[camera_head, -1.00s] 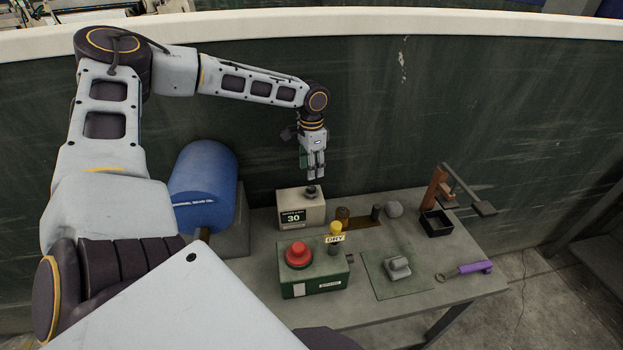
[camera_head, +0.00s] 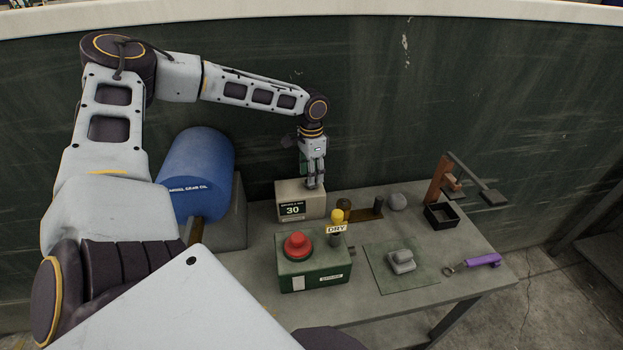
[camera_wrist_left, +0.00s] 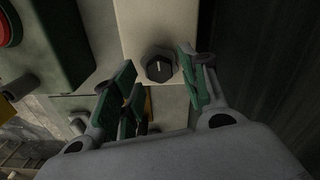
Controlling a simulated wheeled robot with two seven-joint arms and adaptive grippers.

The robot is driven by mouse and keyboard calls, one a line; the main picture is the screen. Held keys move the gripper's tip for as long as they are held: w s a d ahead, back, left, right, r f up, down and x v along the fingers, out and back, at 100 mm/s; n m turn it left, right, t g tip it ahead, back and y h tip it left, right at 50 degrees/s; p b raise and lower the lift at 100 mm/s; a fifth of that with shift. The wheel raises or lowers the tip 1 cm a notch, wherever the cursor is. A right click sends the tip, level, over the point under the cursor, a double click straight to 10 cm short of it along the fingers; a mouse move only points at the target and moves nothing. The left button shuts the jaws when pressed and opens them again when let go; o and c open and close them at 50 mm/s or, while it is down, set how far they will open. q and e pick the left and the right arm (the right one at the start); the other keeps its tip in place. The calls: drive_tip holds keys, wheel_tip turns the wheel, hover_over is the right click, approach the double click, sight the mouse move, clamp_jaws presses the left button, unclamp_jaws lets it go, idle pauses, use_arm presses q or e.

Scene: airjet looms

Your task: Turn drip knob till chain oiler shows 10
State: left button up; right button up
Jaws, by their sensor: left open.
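The chain oiler (camera_head: 293,211) is a beige box on the back of the table, and its dark display reads 30. Its black drip knob (camera_wrist_left: 159,67) sits on the top face, with a pale pointer line, in the left wrist view. My right gripper does not show.
A green box with a red button (camera_head: 298,245) stands in front of the oiler, beside a yellow-topped post with a DRY sign (camera_head: 336,229). A grey part on a mat (camera_head: 401,261), black tray (camera_head: 438,217) and purple-handled tool (camera_head: 483,260) lie right.

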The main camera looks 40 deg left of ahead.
use_arm(q)
drive_tip(key=shift+f, duration=0.5)
drive_tip(key=shift+r, duration=0.1)
drive_tip(key=c, duration=0.8)
drive_tip(key=shift+o, duration=0.2)
